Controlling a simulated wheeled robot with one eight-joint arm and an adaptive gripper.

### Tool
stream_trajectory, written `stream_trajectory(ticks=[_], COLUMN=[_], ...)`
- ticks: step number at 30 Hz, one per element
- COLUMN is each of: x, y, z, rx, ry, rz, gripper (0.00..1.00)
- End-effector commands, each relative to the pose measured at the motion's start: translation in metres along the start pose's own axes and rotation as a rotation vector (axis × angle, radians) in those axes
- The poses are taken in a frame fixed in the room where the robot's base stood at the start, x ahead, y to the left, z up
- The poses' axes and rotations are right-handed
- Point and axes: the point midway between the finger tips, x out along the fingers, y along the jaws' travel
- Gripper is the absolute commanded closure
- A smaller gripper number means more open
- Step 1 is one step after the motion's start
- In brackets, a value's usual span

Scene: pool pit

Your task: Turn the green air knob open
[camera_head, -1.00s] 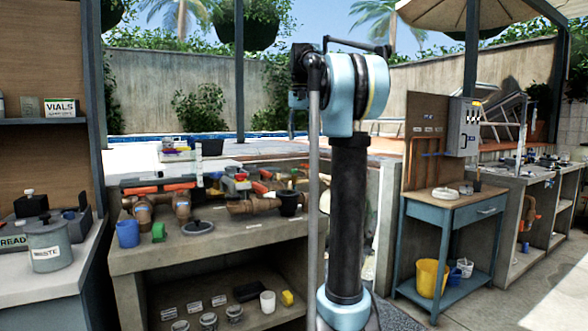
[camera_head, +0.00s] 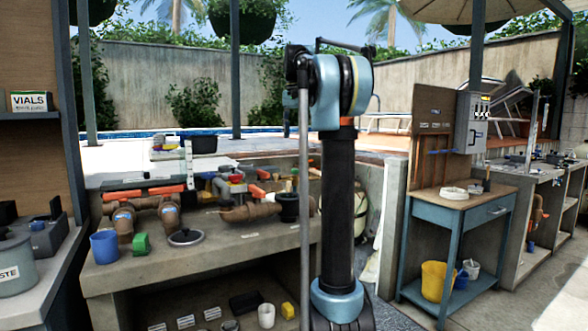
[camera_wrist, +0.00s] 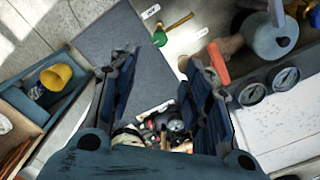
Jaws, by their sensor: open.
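My gripper (camera_wrist: 158,58) is open and empty in the wrist view, with its two dark fingers spread wide. Beyond the fingertips, a small green piece (camera_wrist: 160,39) with a yellow stem shows near white labels; I cannot tell whether it is the green air knob. In the head view a small green block-like object (camera_head: 141,244) sits on the concrete bench (camera_head: 235,246), beside a blue cup; I cannot tell whether it is a knob. My gripper is out of sight in the head view, and nothing there touches the green object.
The bench carries brown pipes (camera_head: 240,213), a blue cup (camera_head: 104,247) and a dark lid (camera_head: 186,236). Gauges (camera_wrist: 286,78) and an orange-red handle (camera_wrist: 218,62) lie right of my gripper. A blue table (camera_head: 460,210) with a yellow bucket (camera_head: 433,275) stands at the right.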

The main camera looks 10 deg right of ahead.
Motion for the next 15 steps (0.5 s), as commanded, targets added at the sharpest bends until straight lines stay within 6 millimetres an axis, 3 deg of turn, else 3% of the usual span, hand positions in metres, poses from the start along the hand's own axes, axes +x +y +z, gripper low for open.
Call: stream_trajectory(ticks=[15], x=[0.088], y=[0.001], z=[0.000], rx=[0.001], ry=[0.000], rz=[0.000], gripper=[0.55])
